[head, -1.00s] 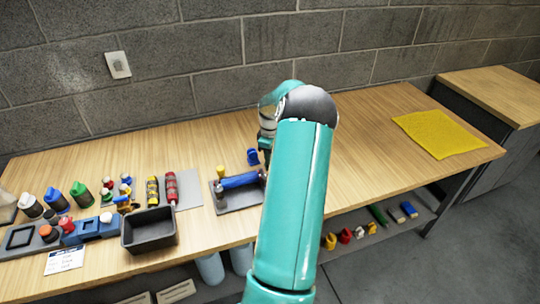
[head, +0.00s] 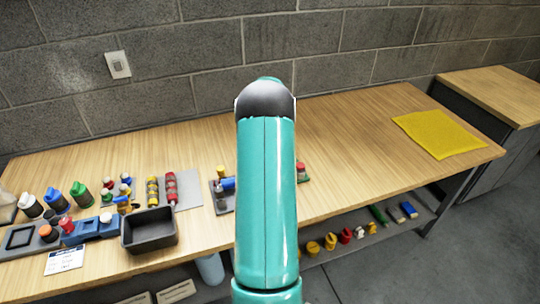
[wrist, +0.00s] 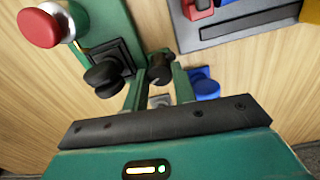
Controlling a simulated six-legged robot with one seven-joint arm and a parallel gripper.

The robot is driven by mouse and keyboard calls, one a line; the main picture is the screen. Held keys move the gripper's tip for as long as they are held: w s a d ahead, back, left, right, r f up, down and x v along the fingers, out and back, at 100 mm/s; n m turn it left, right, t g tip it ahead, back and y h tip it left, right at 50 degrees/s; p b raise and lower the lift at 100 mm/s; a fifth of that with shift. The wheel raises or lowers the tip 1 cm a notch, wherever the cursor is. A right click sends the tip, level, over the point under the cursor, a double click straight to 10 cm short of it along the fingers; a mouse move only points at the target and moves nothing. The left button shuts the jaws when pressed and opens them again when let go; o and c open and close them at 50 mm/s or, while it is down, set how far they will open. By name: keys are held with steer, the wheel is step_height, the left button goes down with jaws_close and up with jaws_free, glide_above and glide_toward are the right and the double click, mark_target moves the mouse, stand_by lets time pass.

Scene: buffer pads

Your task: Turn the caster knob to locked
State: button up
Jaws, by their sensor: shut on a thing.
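In the wrist view a green unit carries a red-capped post (wrist: 40,27) and a black knob (wrist: 103,76) on a dark square plate. The two fingers of my gripper (wrist: 159,76) reach in just right of that knob. They are shut on a small dark rounded piece (wrist: 160,70) between the tips. I cannot tell whether this piece belongs to the caster knob or which way it is turned. In the head view my arm hides the gripper. A small green and red thing (head: 302,172) shows at the arm's right.
A blue knob-like piece (wrist: 205,84) lies right of the fingers, and a grey tray (wrist: 245,22) is above it. In the head view a black bin (head: 148,230) and several small parts stand left. A yellow mat (head: 438,134) lies right, with bare wood between.

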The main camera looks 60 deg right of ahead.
steer(key=shift+m, duration=2.3)
steer(key=o, duration=1)
steer(key=shift+r, duration=0.1)
step_height(320, 180, up, 14)
